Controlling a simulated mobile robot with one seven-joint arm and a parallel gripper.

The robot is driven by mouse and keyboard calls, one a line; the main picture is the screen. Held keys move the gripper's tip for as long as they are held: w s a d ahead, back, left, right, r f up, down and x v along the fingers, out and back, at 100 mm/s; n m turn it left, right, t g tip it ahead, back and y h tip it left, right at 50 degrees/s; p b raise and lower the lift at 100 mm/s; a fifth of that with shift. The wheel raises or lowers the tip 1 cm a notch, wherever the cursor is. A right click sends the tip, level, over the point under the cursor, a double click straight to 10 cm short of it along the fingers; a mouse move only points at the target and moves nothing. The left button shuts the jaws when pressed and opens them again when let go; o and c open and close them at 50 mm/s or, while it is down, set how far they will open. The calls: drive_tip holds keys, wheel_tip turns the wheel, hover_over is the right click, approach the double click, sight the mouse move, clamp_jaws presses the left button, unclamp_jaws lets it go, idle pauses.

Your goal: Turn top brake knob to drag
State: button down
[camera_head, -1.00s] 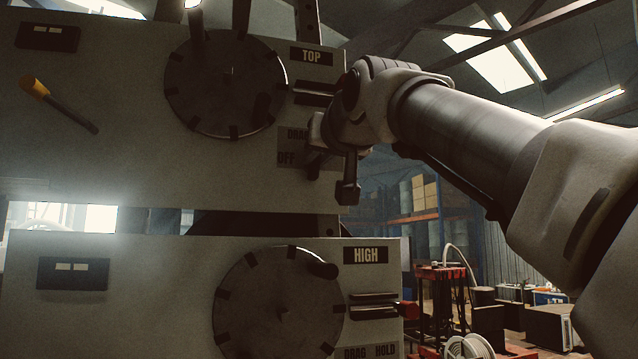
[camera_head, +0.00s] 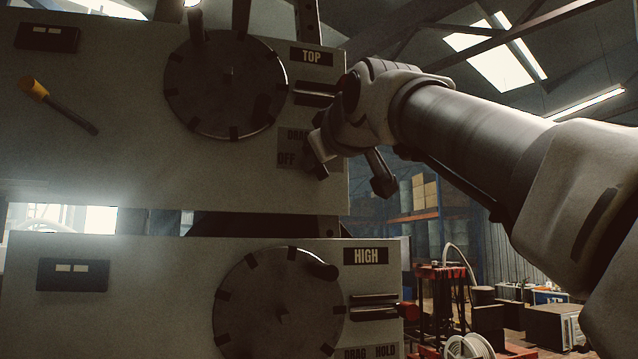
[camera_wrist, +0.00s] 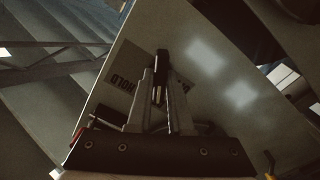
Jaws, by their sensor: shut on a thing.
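In the wrist view my gripper (camera_wrist: 160,85) is shut on a dark narrow bar, the brake knob (camera_wrist: 161,62), in front of the panel face. An upside-down "HOLD" marking (camera_wrist: 121,82) shows beside the fingers. In the head view the knob is mostly hidden behind my gripper, so I cannot read exactly where it points.
A large dark dial (camera_head: 226,85) sits left of the label. A lower panel (camera_head: 120,310) has a "HIGH" label (camera_head: 366,256), a similar dial (camera_head: 279,305) and a red knob (camera_head: 408,311). A yellow-ended lever (camera_head: 58,105) is at the left. Open workshop space lies right.

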idle(0.4)
drive_tip(key=c, duration=0.8)
unclamp_jaws()
drive_tip(key=b+v, duration=0.4)
drive_tip(key=v, duration=1.3)
drive_tip(key=shift+s+d+r, duration=0.1)
drive_tip(key=shift+s, duration=0.1)
